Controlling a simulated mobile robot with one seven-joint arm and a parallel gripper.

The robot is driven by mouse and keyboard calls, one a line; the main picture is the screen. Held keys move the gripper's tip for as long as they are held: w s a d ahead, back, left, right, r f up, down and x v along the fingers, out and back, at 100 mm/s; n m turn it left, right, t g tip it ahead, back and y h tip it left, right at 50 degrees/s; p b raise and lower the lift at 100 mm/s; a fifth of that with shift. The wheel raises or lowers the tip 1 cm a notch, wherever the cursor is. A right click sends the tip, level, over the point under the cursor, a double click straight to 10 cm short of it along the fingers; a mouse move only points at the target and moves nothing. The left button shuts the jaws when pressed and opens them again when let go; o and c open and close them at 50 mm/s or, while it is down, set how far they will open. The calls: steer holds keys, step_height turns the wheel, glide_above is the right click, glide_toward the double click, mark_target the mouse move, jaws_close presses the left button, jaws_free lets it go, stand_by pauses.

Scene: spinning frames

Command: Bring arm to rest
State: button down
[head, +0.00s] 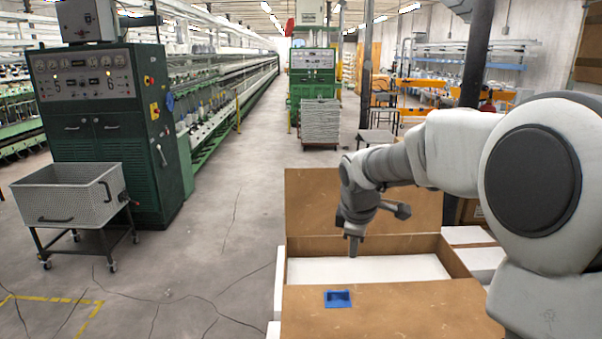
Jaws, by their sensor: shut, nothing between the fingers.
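My arm reaches in from the right side of the head view, bent at the elbow, with its wrist pointing down. My gripper (353,246) is shut and empty. I cannot tell how far the tip is above or inside the box.
A small blue object (338,299) lies on the box's near flap. White blocks (480,258) sit right of the box. A wheeled metal cart (68,196) and a green control cabinet (110,130) stand at left. The cracked concrete floor between is clear.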

steer(key=s+r+m, duration=0.2)
steer(key=s+m, duration=0.5)
steer(key=s, duration=0.7)
steer(key=s+d+r+m+t, duration=0.1)
steer(key=s+r+m, duration=0.2)
steer(key=s+m, duration=0.4)
steer(key=s, duration=0.8)
steer(key=shift+d+y, duration=0.2)
steer(key=shift+y, duration=0.2)
steer(key=shift+a, duration=0.1)
